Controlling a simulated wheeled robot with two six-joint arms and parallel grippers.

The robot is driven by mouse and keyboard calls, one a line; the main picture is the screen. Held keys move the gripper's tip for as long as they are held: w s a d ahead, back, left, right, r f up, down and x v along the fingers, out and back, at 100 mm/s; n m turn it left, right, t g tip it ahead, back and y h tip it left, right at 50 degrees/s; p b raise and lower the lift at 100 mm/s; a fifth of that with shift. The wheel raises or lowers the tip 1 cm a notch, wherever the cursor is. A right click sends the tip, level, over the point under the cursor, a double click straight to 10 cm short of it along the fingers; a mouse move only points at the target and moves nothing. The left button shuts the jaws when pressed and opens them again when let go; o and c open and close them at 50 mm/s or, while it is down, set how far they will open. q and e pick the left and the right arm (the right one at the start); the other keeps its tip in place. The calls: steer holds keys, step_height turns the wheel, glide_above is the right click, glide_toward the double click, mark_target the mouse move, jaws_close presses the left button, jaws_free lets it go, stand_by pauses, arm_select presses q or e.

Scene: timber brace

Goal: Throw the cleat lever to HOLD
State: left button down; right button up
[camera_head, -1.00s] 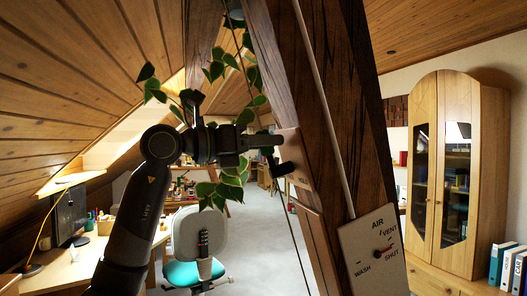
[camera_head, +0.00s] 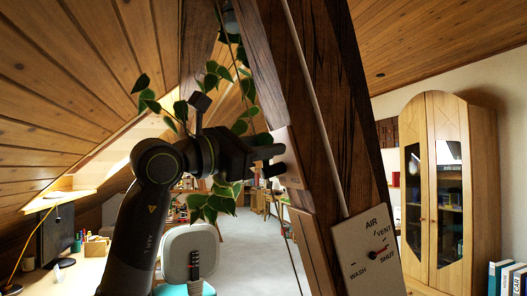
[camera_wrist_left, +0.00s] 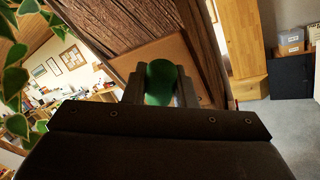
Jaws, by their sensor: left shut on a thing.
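The cleat's wooden plate (camera_head: 289,165) is on the left face of the dark timber brace (camera_head: 325,130). Small lettering low on it is too small to read. My left gripper (camera_head: 274,161) is at this plate, its fingers pointing right towards it. In the left wrist view, the fingers (camera_wrist_left: 160,88) are shut on a green rounded lever knob (camera_wrist_left: 160,78), in front of the plate (camera_wrist_left: 150,57). The rest of the lever is hidden behind the gripper. My right gripper is in neither view.
A panel (camera_head: 368,248) marked AIR, VENT, SHUT and WASH with a red-marked knob is lower on the brace. A leafy vine (camera_head: 215,200) hangs close behind my left gripper. A chair (camera_head: 190,255) and a desk stand farther back. A cabinet (camera_head: 450,185) is at right.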

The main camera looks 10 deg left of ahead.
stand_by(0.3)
arm_select(q)
steer(key=shift+f, duration=0.1)
steer(key=c, duration=1.2)
jaws_free()
steer(key=shift+s, duration=0.15)
steer(key=shift+s+a+f+b, duration=0.15)
steer(key=shift+s+a+b, duration=0.05)
steer(key=shift+a+b, duration=0.1)
steer(key=b+v, duration=0.5)
steer(key=v, duration=1.1)
steer(key=shift+s+a, duration=0.1)
steer(key=shift+s, duration=0.15)
